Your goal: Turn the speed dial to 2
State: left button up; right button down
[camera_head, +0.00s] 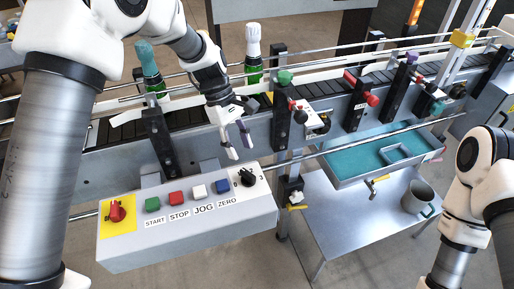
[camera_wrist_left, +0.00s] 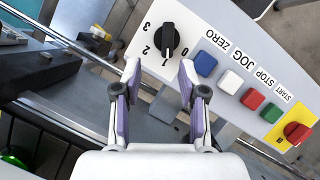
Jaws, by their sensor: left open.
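The speed dial is a black knob (camera_head: 248,178) at the right end of the grey control box (camera_head: 190,235). In the left wrist view the dial (camera_wrist_left: 168,38) shows beside the numbers 0, 1, 2 and 3. Its raised bar lines up with the 1. My left gripper (camera_head: 240,151) is open and empty, above and behind the dial in the head view. In the left wrist view its two purple-padded fingers (camera_wrist_left: 160,72) are apart, with the dial ahead of the gap between them, not touching. My right gripper is out of view.
Blue, white, red and green buttons (camera_head: 152,204) and a red knob on a yellow plate (camera_head: 117,212) share the box. Behind it runs a conveyor with bottles (camera_head: 254,55). At right are a teal-lined tray (camera_head: 345,166) and a grey mug (camera_head: 417,196).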

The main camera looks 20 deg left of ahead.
aim_at(248, 174)
pick_arm(q)
jog(key=shift+w+f, duration=0.2)
jog(key=shift+w, duration=0.5)
jog(key=s+f, duration=0.1)
jog(key=s+d+f, duration=0.1)
jog(key=s, duration=0.1)
jog(key=s+d+f, duration=0.1)
jog(key=s, duration=0.1)
jog(key=shift+s+p, duration=0.2)
jog(key=shift+p, duration=0.1)
jog(key=f, duration=0.1)
jog(key=w+f, duration=0.2)
jog(key=shift+d+f, duration=0.1)
jog(key=shift+d, duration=0.25)
jog(key=shift+s, duration=0.25)
jog(key=shift+s+r, duration=0.25)
jog(key=shift+r, duration=0.05)
jog(key=shift+c, duration=1)
jog(key=c, duration=0.5)
jog(key=shift+w, duration=0.1)
grip_shut()
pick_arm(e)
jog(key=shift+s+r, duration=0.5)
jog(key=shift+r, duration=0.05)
